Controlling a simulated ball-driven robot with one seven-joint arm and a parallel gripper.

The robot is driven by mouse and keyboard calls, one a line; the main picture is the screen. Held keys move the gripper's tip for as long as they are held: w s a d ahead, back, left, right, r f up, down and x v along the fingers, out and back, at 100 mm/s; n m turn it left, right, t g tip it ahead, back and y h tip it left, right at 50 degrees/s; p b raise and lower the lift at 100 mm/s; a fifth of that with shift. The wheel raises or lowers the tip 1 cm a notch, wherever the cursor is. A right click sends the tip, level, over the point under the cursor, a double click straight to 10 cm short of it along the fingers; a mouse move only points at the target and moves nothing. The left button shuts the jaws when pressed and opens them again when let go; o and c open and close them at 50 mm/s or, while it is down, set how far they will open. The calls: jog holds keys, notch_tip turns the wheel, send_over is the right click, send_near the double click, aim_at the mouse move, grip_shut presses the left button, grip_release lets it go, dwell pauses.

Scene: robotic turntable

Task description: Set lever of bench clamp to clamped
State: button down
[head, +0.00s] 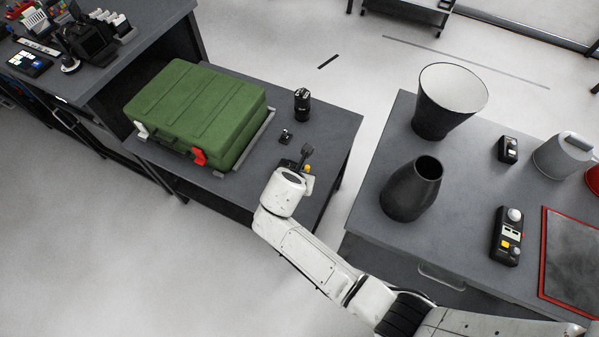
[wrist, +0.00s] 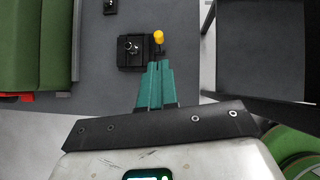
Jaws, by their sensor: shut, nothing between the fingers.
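The bench clamp (wrist: 133,54) is a small black block with a metal bolt, on the grey bench in the wrist view. Its lever ends in a yellow knob (wrist: 158,37) at the block's right side, pointing up in that picture. The yellow knob (head: 307,169) also shows in the head view, beside my white wrist, which hides much of the clamp. My gripper (wrist: 154,66) has teal fingers, shut and empty. The fingertips appear just below the knob and by the clamp's lower right corner; I cannot tell whether they touch it.
A green case (head: 200,105) lies left of the clamp. A black cylinder (head: 302,104) and a small black fitting (head: 286,136) stand behind it. A second table at right, across a gap, bears a dark vase (head: 410,190) and a flared bin (head: 445,100).

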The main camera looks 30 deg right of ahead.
jog(key=shift+s+a+r, duration=0.2)
jog(key=shift+s+r, duration=0.05)
jog(key=shift+r, duration=0.4)
jog(key=shift+s+a+r, duration=0.15)
jog(key=shift+s+r, duration=0.05)
jog(key=shift+r, duration=0.4)
